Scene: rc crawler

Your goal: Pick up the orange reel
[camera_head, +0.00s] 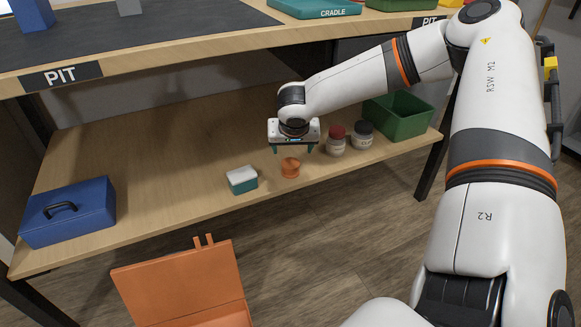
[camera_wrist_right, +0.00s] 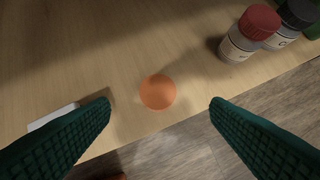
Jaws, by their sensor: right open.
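The orange reel (camera_head: 290,168) stands on the lower wooden shelf, near its front edge. In the right wrist view the reel (camera_wrist_right: 158,92) shows as a round orange disc, between and beyond the two fingertips. My right gripper (camera_head: 292,150) points down above the reel, with its green fingers spread and nothing between them. In the right wrist view the fingers of my right gripper (camera_wrist_right: 160,104) are wide apart and do not touch the reel. My left gripper is not in view.
A white-topped teal box (camera_head: 242,180) stands left of the reel. A red-capped jar (camera_head: 336,140) and a dark-capped jar (camera_head: 362,135) stand to its right, before a green bin (camera_head: 398,115). A blue toolbox (camera_head: 68,212) sits far left. The worktop (camera_head: 150,50) overhangs the shelf.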

